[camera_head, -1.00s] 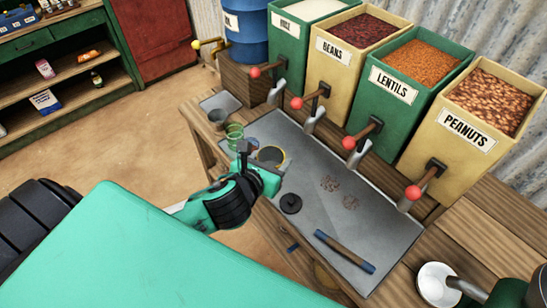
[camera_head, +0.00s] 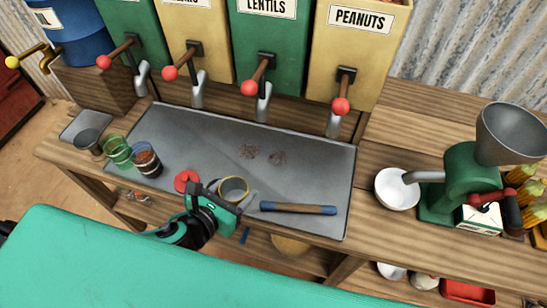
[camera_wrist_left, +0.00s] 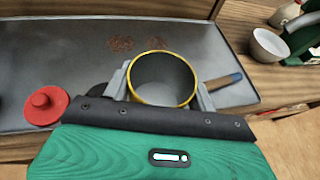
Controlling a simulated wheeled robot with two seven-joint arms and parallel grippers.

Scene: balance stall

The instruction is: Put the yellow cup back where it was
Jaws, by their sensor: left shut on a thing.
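The yellow-rimmed cup (camera_head: 233,189) is between the fingers of my left gripper (camera_head: 214,195), at the front of the grey metal tray (camera_head: 310,165). In the left wrist view the cup (camera_wrist_left: 162,79) is upright, with the fingers on both sides of it and a bare grey inside. I cannot tell whether its base touches the tray. A green-rimmed glass (camera_head: 117,151) and a blue-rimmed glass (camera_head: 147,160) with dark contents stand at the tray's left end. My right gripper is not in view.
A red knobbed lid (camera_head: 186,181) lies left of my gripper, a blue-ended stick (camera_head: 298,208) right of the cup. Two small brown patches (camera_head: 277,158) mark the tray. Levered dispensers (camera_head: 265,82) line the back. A white bowl (camera_head: 397,188) and green grinder (camera_head: 460,182) stand right.

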